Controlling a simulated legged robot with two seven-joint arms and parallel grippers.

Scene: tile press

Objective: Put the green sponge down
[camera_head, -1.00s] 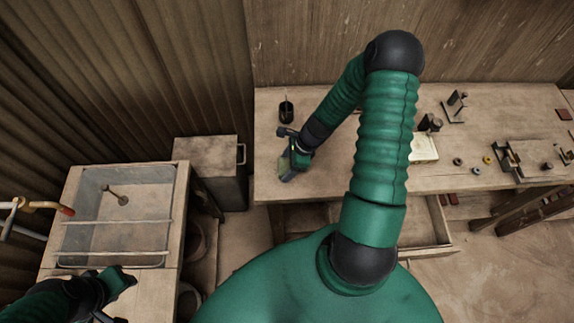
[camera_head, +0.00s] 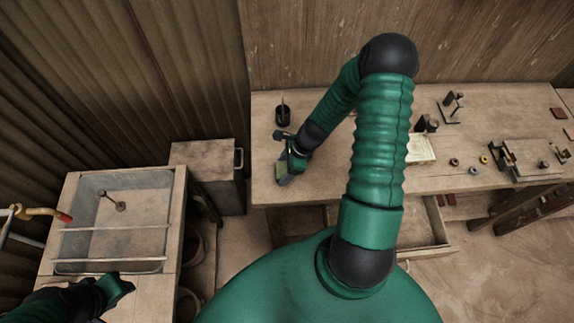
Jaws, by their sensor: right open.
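The green sponge (camera_head: 281,171) is a small pale green patch at the tip of my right gripper (camera_head: 284,176). It is at the left end of the workbench (camera_head: 310,180), near the front edge. My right gripper is open, with its fingers close around or beside the sponge. The gripper partly hides the sponge, and I cannot tell whether it rests on the bench top. My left gripper (camera_head: 121,288) is at the bottom left, by the front edge of the sink (camera_head: 168,215). Its fingers are too unclear to tell their state.
A dark cup (camera_head: 283,117) stands behind my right gripper. A pale tile-like block (camera_head: 421,149), small rings and metal fixtures (camera_head: 503,157) are farther right. An open drawer (camera_head: 433,224) sticks out below the bench.

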